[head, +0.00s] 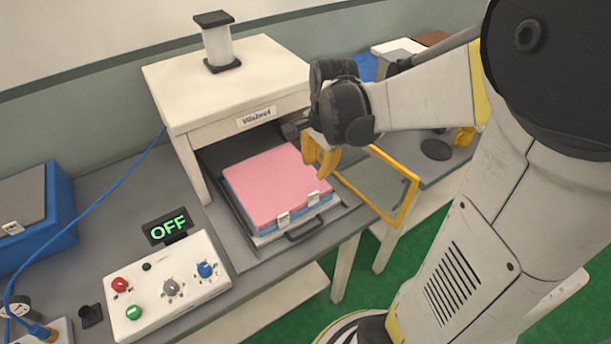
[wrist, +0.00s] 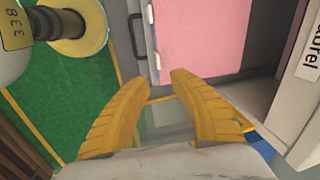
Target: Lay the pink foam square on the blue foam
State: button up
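The pink foam square (head: 275,183) lies flat on top of the blue foam (head: 301,214), whose front and left edges show beneath it. Both sit on the pulled-out tray (head: 262,240) of the white machine. My gripper (head: 318,168) is by the right side of the pink square, above the yellow-framed clear door. In the wrist view the two yellow fingers (wrist: 160,80) stand apart with nothing held between them. The pink square (wrist: 200,40) shows beyond them, at the top, and does not appear to be between the fingers.
The clear door (head: 375,185) with its yellow frame stands open at the right, close under my gripper. The white machine (head: 225,85) rises behind the tray. A control box (head: 170,285) with knobs and an OFF display (head: 168,226) is at the front left.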

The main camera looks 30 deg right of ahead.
jog(key=s+a+r+n+t, duration=0.2)
jog(key=s+a+r+n, duration=0.2)
jog(key=a+n, duration=0.2)
jog(key=s+a+r+n+t, duration=0.3)
jog(key=s+a+r+n, duration=0.1)
jog(key=n, duration=0.6)
jog(key=s+a, duration=0.1)
jog(key=a, duration=0.1)
jog(key=shift+a+n, duration=0.3)
jog(key=shift+a, duration=0.05)
jog(key=shift+a, duration=0.1)
